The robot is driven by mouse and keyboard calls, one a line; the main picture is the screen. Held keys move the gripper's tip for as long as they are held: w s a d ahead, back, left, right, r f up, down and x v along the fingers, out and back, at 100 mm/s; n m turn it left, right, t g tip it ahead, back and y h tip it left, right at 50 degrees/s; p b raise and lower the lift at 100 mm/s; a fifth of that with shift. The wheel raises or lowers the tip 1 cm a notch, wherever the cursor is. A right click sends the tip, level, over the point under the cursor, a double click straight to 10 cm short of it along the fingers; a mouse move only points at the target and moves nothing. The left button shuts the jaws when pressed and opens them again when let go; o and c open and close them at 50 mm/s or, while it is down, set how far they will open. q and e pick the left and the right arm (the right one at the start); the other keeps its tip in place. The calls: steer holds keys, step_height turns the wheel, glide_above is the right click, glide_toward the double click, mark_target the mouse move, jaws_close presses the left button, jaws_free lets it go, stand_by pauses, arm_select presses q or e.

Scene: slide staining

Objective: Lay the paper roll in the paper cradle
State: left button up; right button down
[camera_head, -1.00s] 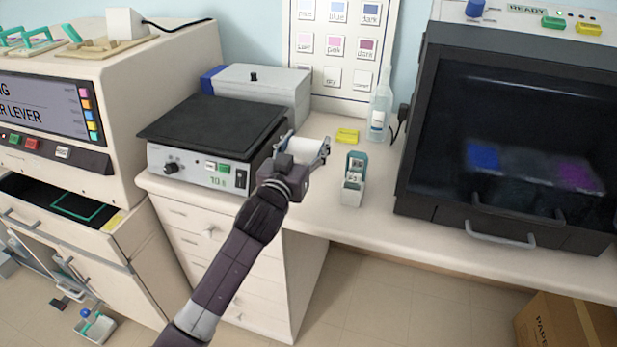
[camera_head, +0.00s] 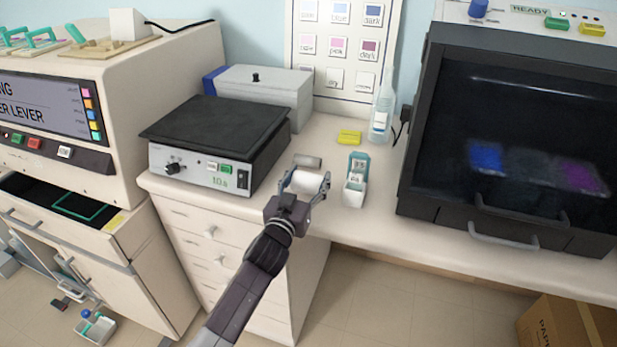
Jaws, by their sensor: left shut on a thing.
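My left gripper (camera_head: 304,188) is shut on the white paper roll (camera_head: 307,180), with one finger at each end of it. It holds the roll near the front edge of the counter, to the right of the black-topped hot plate. A small grey piece (camera_head: 307,161) lies on the counter just behind the roll. It may be the paper cradle, but it is partly hidden and too small to be sure. The roll appears apart from it. My right gripper is out of view.
The hot plate (camera_head: 215,132) stands left of the gripper. A small white and green box (camera_head: 355,182) stands close on the right. A dark-fronted cabinet (camera_head: 510,150) fills the right.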

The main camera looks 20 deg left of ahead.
arm_select(q)
steer(key=shift+f, duration=0.15)
steer(key=o, duration=1.3)
steer(key=shift+c, duration=0.2)
steer(key=shift+r, duration=0.25)
steer(key=s+b, duration=0.1)
steer(key=s, duration=1.1)
steer(key=shift+a, duration=0.2)
